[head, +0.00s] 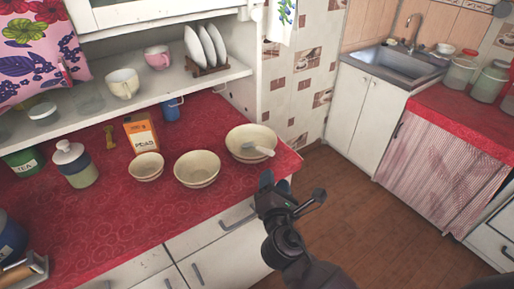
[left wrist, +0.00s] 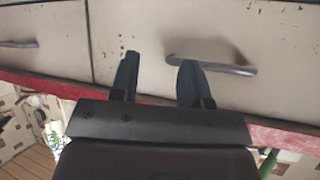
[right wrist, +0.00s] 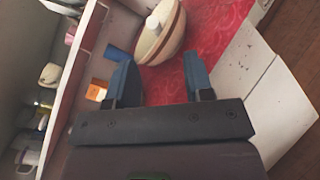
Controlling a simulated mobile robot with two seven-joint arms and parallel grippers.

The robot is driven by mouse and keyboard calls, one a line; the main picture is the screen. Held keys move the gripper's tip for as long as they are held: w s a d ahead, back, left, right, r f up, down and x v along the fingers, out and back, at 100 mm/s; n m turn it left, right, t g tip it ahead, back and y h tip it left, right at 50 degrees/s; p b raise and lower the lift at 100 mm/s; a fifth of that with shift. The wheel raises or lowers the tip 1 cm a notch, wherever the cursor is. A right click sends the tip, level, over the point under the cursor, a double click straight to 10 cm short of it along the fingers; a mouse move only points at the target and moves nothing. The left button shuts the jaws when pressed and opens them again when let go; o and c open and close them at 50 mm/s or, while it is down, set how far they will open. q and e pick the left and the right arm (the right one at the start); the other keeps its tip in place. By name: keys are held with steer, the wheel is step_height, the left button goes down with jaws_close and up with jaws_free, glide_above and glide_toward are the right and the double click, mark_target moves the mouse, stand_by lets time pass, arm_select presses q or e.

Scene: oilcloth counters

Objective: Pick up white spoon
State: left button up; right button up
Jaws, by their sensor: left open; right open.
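The white spoon (head: 260,149) rests in the largest cream bowl (head: 238,143), near the right end of the red counter, its handle toward the bowl's right rim. In the right wrist view a pale bit of the spoon (right wrist: 152,24) shows at the bowl (right wrist: 170,42). My right gripper (head: 275,183) is open and empty at the counter's front edge, just in front of and below that bowl. Its fingers (right wrist: 156,60) point toward the bowl, apart from it. My left gripper (left wrist: 158,62) is open and empty, facing a cabinet front; it is out of the head view.
Two smaller bowls (head: 197,169) (head: 146,167) stand left of the large one. An orange box (head: 141,133) and a blue mug (head: 171,109) are behind. A shelf (head: 190,84) with cups overhangs the counter's back. A drawer handle (left wrist: 210,66) is near my left gripper.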

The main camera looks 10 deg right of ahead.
mark_target(271, 152)
steer(key=x, duration=0.3)
steer(key=p+x, duration=0.1)
steer(key=x, duration=0.1)
steer(key=r+x, duration=0.1)
steer(key=x, duration=0.2)
steer(key=shift+w+r, duration=0.1)
steer(key=shift+w, duration=0.2)
steer(key=shift+w+d, duration=0.1)
steer(key=shift+w, duration=0.35)
steer(key=shift+c, duration=0.5)
jaws_close()
steer(key=shift+r, duration=0.1)
